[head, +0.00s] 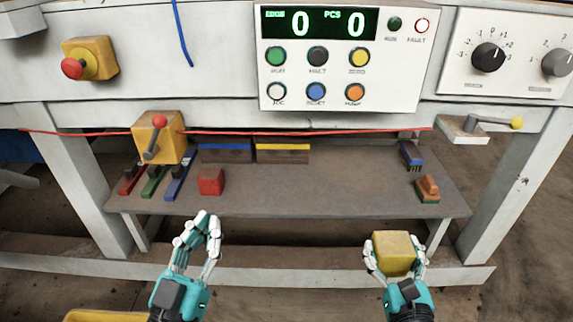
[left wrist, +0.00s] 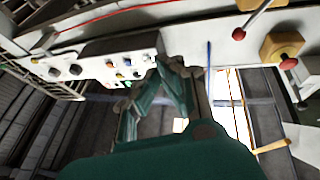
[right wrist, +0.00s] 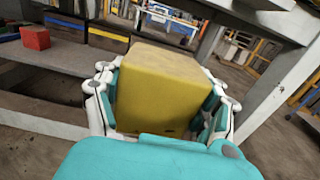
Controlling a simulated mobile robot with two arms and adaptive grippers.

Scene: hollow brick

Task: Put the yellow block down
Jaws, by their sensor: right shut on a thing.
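The yellow block (head: 394,252) is a worn cube, held in front of the bench's lower shelf in the head view. It fills the middle of the right wrist view (right wrist: 163,88). My right gripper (head: 395,262) is shut on it, with white and teal fingers on both sides, and the block is clear of the shelf. My left gripper (head: 206,226) is empty, its fingers raised with a gap between them, in front of the shelf's left half. The block's underside is hidden.
A red block (head: 211,181) and coloured rails (head: 155,183) lie at left, two bins (head: 255,152) behind, and brushes (head: 427,188) at right. The bench's front beam (head: 300,268) runs below. A control panel (head: 318,55) is above.

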